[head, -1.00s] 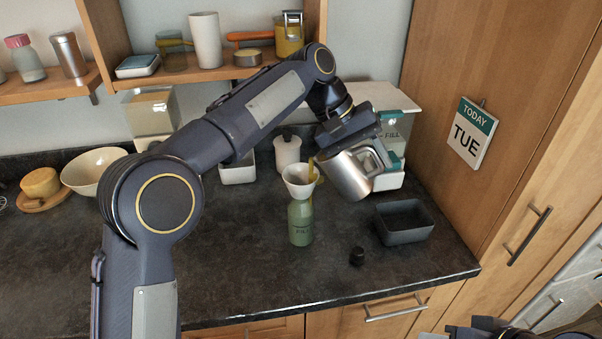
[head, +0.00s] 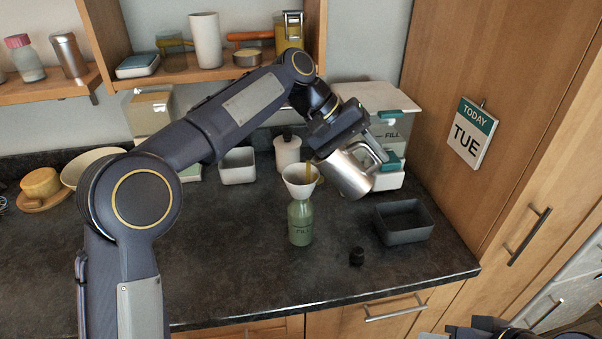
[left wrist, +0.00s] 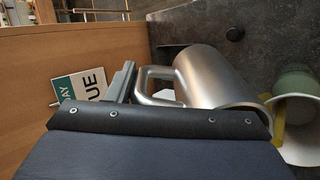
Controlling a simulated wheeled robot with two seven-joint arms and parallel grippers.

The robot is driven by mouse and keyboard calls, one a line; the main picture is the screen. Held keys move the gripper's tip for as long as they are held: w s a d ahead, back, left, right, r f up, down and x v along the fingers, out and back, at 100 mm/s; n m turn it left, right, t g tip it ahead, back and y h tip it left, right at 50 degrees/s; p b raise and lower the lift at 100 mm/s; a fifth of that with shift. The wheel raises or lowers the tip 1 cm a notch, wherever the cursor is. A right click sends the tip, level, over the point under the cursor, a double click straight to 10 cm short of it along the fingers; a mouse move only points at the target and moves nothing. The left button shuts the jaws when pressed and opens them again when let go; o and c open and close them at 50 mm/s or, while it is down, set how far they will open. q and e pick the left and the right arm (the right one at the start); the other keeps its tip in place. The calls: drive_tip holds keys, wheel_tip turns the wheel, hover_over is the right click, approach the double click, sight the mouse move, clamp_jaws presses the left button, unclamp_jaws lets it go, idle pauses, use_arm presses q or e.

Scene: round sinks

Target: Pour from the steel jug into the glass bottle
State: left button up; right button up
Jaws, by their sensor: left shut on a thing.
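The steel jug (head: 346,176) is tilted, its mouth down and to the left above the white funnel (head: 300,182). The funnel sits in the neck of the green glass bottle (head: 300,222), which stands upright on the counter. A yellow stream (head: 309,172) runs from the jug's lip into the funnel; it also shows in the left wrist view (left wrist: 278,128). My left gripper (head: 358,136) is shut on the jug at its handle (left wrist: 154,86). The jug's inside and the liquid level in the bottle are hidden.
A dark open tray (head: 404,238) and a small black stopper (head: 357,257) are on the counter right of the bottle. Behind are a white canister (head: 287,150), a white square tub (head: 238,166) and a white dispenser (head: 390,105).

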use_arm(q)
drive_tip(key=shift+a+r, duration=0.1)
drive_tip(key=shift+a+r+g+h, duration=0.15)
drive_tip(key=shift+r+h, duration=0.3)
drive_tip(key=shift+h, duration=0.2)
drive_tip(key=shift+a+r+g+h, duration=0.15)
drive_tip(key=shift+r+h, duration=0.25)
drive_tip(key=shift+h, duration=0.25)
idle(0.8)
drive_tip(key=shift+s+d+f+y, duration=0.1)
drive_tip(key=shift+d+f+y, duration=0.4)
drive_tip(key=shift+f+y, duration=0.45)
drive_tip(key=shift+d+y, duration=0.1)
drive_tip(key=shift+y, duration=0.55)
drive_tip(key=shift+d, duration=0.1)
drive_tip(key=shift+f+t+y, duration=0.15)
drive_tip(key=shift+t+y, duration=0.25)
drive_tip(key=shift+y, duration=0.1)
drive_tip(key=d+f+t+y, duration=0.1)
drive_tip(key=d+f+y, duration=0.4)
drive_tip(key=y, duration=0.2)
drive_tip(key=shift+s+f, duration=0.2)
drive_tip(key=shift+s, duration=0.25)
